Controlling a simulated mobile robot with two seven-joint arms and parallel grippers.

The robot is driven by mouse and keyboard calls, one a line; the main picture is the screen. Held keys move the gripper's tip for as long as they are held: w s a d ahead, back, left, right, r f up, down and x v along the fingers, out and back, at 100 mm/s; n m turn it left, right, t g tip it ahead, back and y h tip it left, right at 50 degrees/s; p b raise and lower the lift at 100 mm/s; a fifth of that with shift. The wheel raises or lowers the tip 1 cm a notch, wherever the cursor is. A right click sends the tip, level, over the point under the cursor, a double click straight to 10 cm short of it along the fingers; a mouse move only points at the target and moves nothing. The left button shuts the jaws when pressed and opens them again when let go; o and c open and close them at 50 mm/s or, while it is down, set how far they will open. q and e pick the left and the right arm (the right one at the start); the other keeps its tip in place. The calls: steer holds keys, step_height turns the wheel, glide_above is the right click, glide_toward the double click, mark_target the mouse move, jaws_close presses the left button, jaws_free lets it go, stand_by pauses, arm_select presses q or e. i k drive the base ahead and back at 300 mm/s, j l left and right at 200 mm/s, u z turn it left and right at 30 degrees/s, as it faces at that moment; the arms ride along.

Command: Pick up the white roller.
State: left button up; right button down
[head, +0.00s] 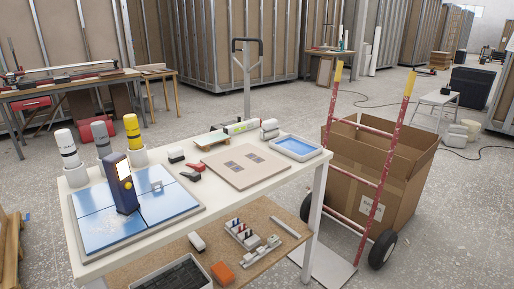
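A pale, roller-like cylindrical piece (269,129) lies at the far edge of the white worktable (110,260), left of the blue paint tray (297,147). It is small here, and I cannot tell for sure that it is the white roller. Neither of my grippers shows in the head view.
Bottles in white holders (134,132), a blue tile panel (160,210), an upright dark blue device (122,184) and a beige board (245,165) occupy the tabletop. A red hand truck (368,185) and cardboard box (408,175) stand right of the table.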

mark_target(270, 127)
steer(key=i+l+u, duration=0.1)
steer(key=u, duration=1.05)
steer(key=l+u, duration=1.1)
steer(key=l, duration=0.15)
steer(key=k+l+u, duration=0.1)
steer(key=l+u, duration=0.15)
steer(key=l, duration=0.15)
steer(key=k+l, duration=0.1)
steer(key=l, duration=0.25)
steer(key=k+l+u, duration=0.1)
steer(key=l, duration=0.25)
steer(key=k+l, duration=0.15)
steer(key=l, duration=0.2)
steer(key=k+l+u, duration=0.1)
steer(key=l, duration=0.25)
steer(key=k+l, duration=0.15)
steer(key=l, duration=0.2)
steer(key=u, duration=0.05)
